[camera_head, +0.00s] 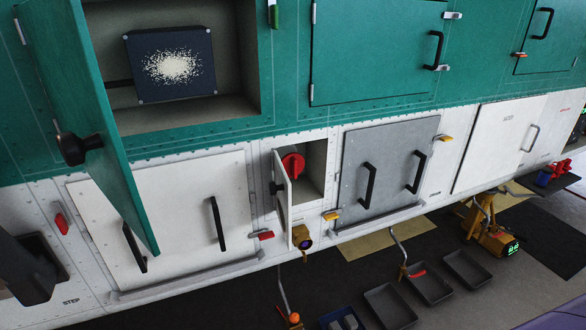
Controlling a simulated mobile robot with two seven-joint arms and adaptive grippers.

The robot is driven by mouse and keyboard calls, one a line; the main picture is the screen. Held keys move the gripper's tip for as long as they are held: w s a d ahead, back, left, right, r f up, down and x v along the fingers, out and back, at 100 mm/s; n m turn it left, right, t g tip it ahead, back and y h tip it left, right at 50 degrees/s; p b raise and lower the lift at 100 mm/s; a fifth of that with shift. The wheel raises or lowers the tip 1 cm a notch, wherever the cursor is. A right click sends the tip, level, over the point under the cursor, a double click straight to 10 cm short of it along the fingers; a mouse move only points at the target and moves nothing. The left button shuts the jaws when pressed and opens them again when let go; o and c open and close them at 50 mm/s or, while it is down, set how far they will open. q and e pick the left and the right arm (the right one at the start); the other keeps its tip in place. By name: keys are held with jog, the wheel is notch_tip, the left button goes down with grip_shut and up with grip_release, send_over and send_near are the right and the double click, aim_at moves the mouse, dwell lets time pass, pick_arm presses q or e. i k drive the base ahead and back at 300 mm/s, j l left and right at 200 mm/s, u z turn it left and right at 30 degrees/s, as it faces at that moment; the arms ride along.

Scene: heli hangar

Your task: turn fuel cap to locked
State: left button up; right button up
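The red fuel cap (293,166) sits inside a small recess in the white lower hull, in the middle of the head view. The small white door (282,190) of this recess stands open on the left side and covers part of the opening. The cap has a raised grip, but its exact turn and any lock marks are too small to read. Neither of my grippers shows in this view, and nothing is touching the cap.
A large green door (85,110) hangs open at the left beside a bay with a dark box (170,65). A grey panel (385,170) is shut right of the recess. Below are a brass-coloured fitting (301,236), several trays (390,305) and a yellow jack (492,232).

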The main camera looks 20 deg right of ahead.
aim_at(293, 162)
jog(key=l+z, duration=0.15)
jog(key=z, duration=0.5)
jog(key=i, duration=0.05)
